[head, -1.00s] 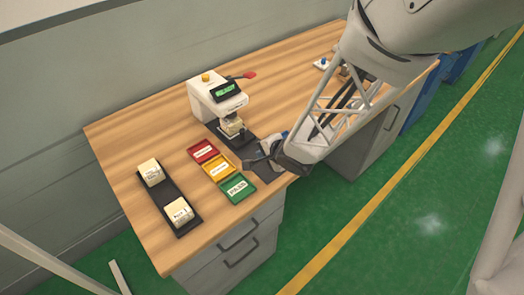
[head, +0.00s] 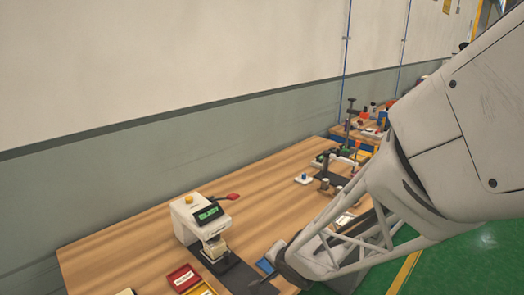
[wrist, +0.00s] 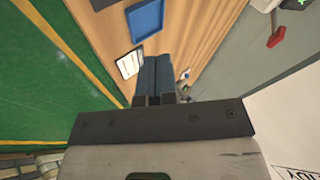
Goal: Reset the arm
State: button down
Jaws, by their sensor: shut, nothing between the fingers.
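A pale block (head: 215,247) sits under the machine's head.
A red tray (head: 183,277) and a yellow tray (head: 201,290) are at the bottom edge. Stands and small parts (head: 345,155) fill the table's far end. The wrist view shows a blue tray (wrist: 145,19), a white card (wrist: 130,63) and a red lever knob (wrist: 276,39).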

jog(key=s+d+r+n+g+h, duration=0.3)
jog(key=s+d+r+n+h, duration=0.1)
jog(key=s+d+r, duration=0.9)
jog(key=s+d+r+n+g, duration=0.1)
jog(key=s+r+n+g, duration=0.1)
jog(key=s, duration=0.6)
notch_tip(320, 180, up, 3)
jog(key=shift+s+d+f+n+y, duration=0.1)
jog(key=shift+s+d+n+y, duration=0.1)
jog(key=shift+s+n+y, duration=0.3)
